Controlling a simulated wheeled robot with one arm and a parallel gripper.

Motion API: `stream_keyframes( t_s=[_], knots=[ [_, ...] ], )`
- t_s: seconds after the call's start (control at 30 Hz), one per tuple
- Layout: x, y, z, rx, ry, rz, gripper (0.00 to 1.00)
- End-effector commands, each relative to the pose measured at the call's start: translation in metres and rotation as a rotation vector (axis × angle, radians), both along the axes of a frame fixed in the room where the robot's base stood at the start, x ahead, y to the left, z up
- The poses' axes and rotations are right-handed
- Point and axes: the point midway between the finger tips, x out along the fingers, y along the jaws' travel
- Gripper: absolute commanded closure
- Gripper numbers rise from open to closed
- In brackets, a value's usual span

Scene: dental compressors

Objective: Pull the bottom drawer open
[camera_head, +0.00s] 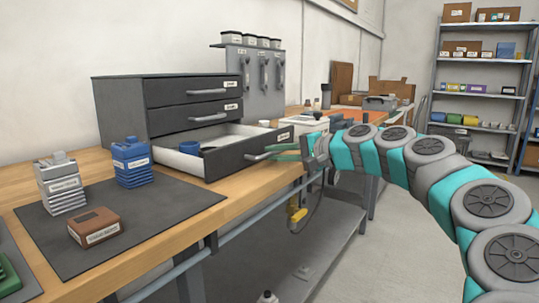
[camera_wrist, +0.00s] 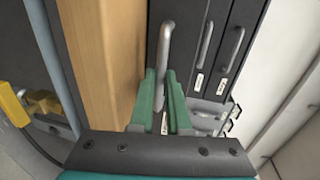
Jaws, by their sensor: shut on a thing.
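The dark grey drawer cabinet (camera_head: 122,111) stands on the wooden workbench with three drawers. The bottom drawer (camera_head: 232,158) is pulled well out, and its pale inside shows with a dark blue item (camera_head: 190,147) in it. The two drawers above are closed. My gripper (camera_head: 285,152) is at the bottom drawer's handle (camera_head: 258,157), with its green fingers shut on it. In the wrist view the fingers (camera_wrist: 161,100) sit on both sides of the grey bar handle (camera_wrist: 165,40), whose lower end is between them.
A dark mat (camera_head: 150,225) on the bench holds a blue block (camera_head: 131,163), a grey stacked block (camera_head: 61,184) and a brown box (camera_head: 96,227). A white box (camera_head: 304,124) stands behind the open drawer. Shelves (camera_head: 480,85) stand at the back right.

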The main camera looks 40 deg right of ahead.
Motion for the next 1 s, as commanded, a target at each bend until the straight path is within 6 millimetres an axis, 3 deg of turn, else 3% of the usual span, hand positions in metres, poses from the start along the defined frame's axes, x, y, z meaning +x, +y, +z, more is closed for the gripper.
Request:
stream_keyframes(
  t_s=[0.3,0.33,0.4,0.77,1.0],
  knots=[
    [0.0,-0.001,0.0,0.001,0.0,-0.002,1.0],
    [0.0,-0.001,0.0,0.001,0.0,-0.002,0.82],
    [0.0,-0.001,0.0,0.001,0.0,-0.002,0.74],
    [-0.003,-0.002,0.001,0.001,-0.001,-0.003,0.74],
    [-0.029,-0.012,0.006,0.0,-0.002,-0.003,0.74]
  ],
)
